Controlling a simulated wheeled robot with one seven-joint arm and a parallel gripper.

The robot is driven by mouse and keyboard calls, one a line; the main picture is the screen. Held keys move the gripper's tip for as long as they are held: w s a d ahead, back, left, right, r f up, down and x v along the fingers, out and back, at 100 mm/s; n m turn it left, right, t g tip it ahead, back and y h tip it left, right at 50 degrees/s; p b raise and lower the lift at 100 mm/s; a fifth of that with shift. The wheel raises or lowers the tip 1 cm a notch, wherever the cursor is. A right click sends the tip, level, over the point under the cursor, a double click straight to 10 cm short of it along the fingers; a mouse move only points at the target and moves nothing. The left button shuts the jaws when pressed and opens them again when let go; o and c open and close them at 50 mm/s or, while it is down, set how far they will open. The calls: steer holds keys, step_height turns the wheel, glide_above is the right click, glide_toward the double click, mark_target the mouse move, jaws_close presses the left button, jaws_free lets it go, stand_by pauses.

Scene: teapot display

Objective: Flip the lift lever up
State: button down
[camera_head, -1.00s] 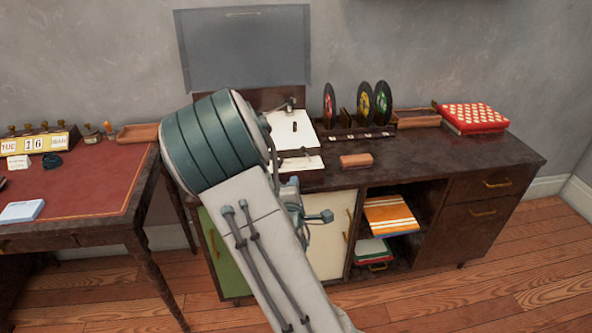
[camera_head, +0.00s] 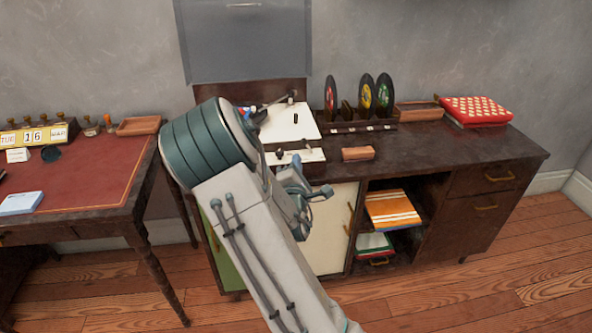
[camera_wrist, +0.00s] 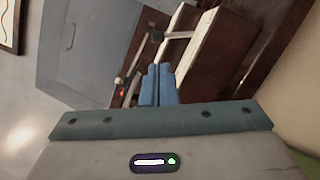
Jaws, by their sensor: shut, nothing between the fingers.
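A record player with a white deck (camera_head: 290,124) stands on the dark cabinet, partly hidden by my arm. A thin tonearm (camera_head: 272,104) lies toward its back, and a small black upright piece (camera_head: 293,122) shows on the deck. I cannot tell for certain which small part is the lift lever. In the wrist view my gripper (camera_wrist: 157,72) has its two blue fingers shut together and empty. They point toward the player, with an arm-like part (camera_wrist: 178,35) just beyond the tips; contact cannot be judged.
A white front strip (camera_head: 312,155) with dark knobs lies before the deck. A red-topped desk (camera_head: 90,185) is at left. A grey raised panel (camera_head: 243,42) stands behind.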

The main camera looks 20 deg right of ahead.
mark_target(308, 146)
steer(key=x, duration=0.5)
